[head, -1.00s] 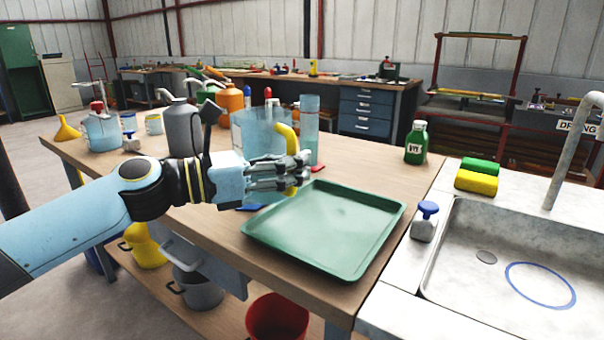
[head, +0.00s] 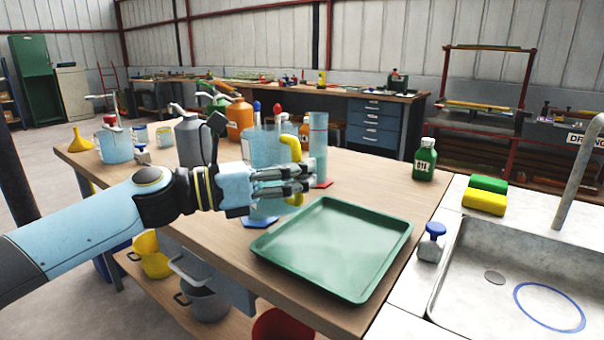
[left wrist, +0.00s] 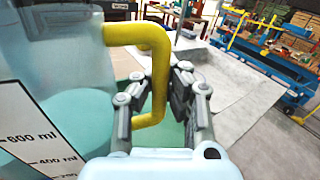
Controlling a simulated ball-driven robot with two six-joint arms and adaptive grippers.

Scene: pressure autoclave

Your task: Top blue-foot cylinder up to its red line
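A clear bluish jug (head: 265,143) with a yellow handle (head: 291,148) is at the middle of the bench. My left gripper (head: 300,182) is shut around the handle. A clear cylinder with a red foot (head: 318,145) stands just right. My right gripper is not in view.
A green tray (head: 335,248) lies in front, right of the blue foot. A grey can (head: 190,142) and an orange bottle (head: 239,118) stand behind left. A green bottle (head: 425,160), sponges (head: 485,200) and a sink (head: 520,280) are to the right.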

